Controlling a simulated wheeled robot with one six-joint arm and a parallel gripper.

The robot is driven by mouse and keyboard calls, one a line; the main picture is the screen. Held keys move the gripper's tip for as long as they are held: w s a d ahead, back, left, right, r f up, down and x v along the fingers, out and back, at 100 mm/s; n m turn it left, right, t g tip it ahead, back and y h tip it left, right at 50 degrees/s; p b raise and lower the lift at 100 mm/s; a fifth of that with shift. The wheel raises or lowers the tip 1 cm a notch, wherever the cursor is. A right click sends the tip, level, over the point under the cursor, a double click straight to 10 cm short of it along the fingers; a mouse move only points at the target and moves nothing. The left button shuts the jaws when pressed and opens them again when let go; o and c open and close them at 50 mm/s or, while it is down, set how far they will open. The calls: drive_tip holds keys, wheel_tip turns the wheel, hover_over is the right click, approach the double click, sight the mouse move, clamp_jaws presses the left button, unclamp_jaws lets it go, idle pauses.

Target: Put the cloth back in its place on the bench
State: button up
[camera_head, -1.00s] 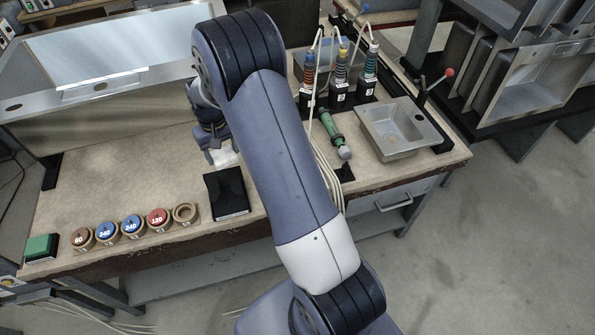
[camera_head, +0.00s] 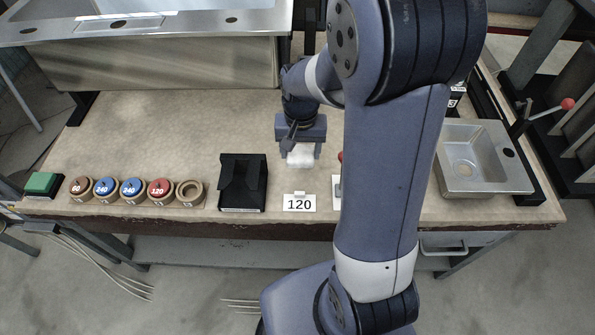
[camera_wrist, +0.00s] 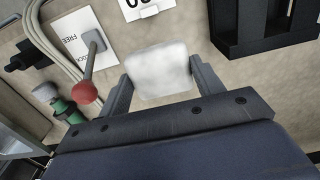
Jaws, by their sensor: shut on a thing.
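The cloth (camera_head: 300,155) is a small white folded pad. My gripper (camera_head: 301,150) is shut on it near the middle of the bench (camera_head: 170,130). In the wrist view the cloth (camera_wrist: 160,71) sits between the two fingers of my gripper (camera_wrist: 161,80). It is behind the white "120" card (camera_head: 299,203) at the front of the bench. I cannot tell whether the cloth touches the bench top.
A black holder (camera_head: 242,184) stands left of the card, with several numbered discs (camera_head: 133,191) further left. A red-knobbed lever (camera_wrist: 85,92) and a "FREE" card (camera_wrist: 77,38) are close by in the wrist view. A metal sink (camera_head: 482,160) is at the right.

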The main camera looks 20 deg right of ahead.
sight(300, 153)
wheel_tip(300, 153, down, 9)
drive_tip(key=shift+r, duration=0.15)
idle(0.4)
drive_tip(key=o, duration=0.9)
wheel_tip(300, 153, up, 12)
drive_tip(key=shift+r, duration=0.1)
idle(0.3)
